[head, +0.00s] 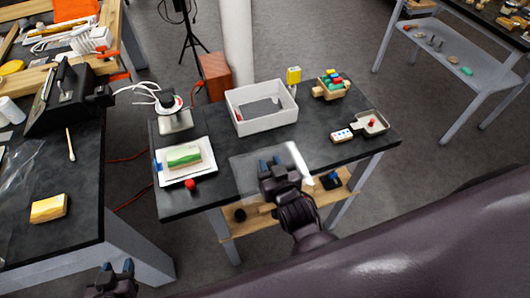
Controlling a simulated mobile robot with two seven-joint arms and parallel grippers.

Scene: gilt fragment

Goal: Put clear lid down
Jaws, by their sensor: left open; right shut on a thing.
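The clear lid (245,174) is a see-through sheet at the front edge of the dark table (222,197), with a pale glare on its right side. Whether the lid touches the table I cannot tell. A white open box (246,126) stands behind the lid, with its inside showing. My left gripper (117,268) is open and empty at the bottom left, away from the table and the lid.
A white tray (209,172) with a green-and-white block and a red ball (190,184) lie left of the lid. A grey pan (381,127), a domino-like block (342,135) and a wooden crate (330,93) of coloured pieces stand right. Another dark table (85,205) is at left.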

